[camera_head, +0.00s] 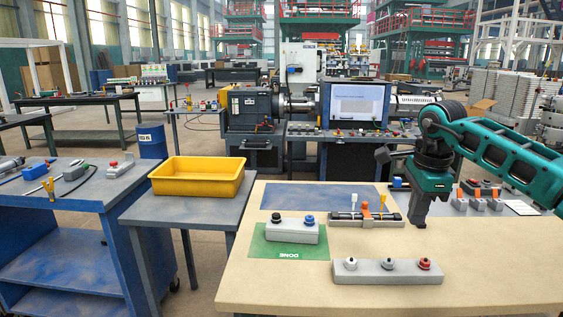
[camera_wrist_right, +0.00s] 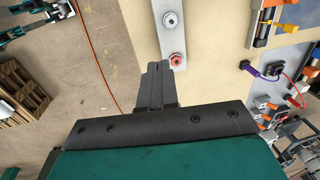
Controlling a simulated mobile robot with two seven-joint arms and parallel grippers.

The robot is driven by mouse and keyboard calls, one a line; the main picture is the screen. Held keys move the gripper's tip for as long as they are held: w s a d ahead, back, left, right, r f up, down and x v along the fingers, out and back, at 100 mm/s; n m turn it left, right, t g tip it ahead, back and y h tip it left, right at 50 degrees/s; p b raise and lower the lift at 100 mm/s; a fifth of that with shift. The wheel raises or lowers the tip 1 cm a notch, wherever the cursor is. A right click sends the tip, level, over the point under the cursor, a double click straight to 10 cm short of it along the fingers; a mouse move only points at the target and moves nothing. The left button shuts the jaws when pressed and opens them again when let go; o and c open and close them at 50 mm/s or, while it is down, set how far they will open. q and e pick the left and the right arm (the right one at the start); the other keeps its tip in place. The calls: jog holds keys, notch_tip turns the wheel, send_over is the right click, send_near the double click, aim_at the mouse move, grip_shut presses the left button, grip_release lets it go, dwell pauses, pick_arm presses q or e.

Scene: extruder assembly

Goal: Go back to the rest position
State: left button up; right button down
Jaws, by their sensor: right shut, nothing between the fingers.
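My right gripper (camera_head: 420,222) is above the right part of the beige table, its dark fingers shut and pointing down with nothing in them. In the right wrist view its fingers (camera_wrist_right: 156,84) are pressed together. My left gripper is not in view.
A grey box (camera_head: 292,233) with black and blue knobs stands on the green DONE mat (camera_head: 265,248). A strip with levers (camera_head: 350,219) lies behind. Grey switches (camera_head: 478,204) stand at the right. A yellow bin (camera_head: 198,178) is on a side table. The front right tabletop (camera_head: 500,265) is clear.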

jog(key=s+a+f+g+y, duration=0.1)
jog(key=s+a+f+y, duration=0.15)
jog(key=a+f, duration=0.35)
jog(key=s+a+f+y, duration=0.1)
jog(key=a+f+y, duration=0.2)
jog(key=a, duration=0.5)
jog(key=s+a+m+t+y, duration=0.2)
jog(key=s+a+m+y, duration=0.3)
jog(key=a+m+y, duration=0.25)
jog(key=s+a+m+t+y, duration=0.1)
jog(key=s+a+m+y, duration=0.3)
jog(key=a+m+y, duration=0.3)
jog(key=s+d+f+m+t+h, duration=0.1)
jog(key=d+f+m+t+h, duration=0.45)
jog(key=m, duration=0.65)
jog(key=s+d+f+m+t+h, duration=0.1)
jog(key=d+f+m+t+h, duration=0.45)
jog(key=m, duration=0.65)
jog(key=s+d+f+m+g+h, duration=0.3)
jog(key=s+d+f+m+h, duration=0.4)
jog(key=s+f+m, duration=0.5)
jog(key=shift+s+d+f+g, duration=0.45)
jog(key=shift+s+d, duration=0.2)
jog(key=shift+s, duration=0.5)
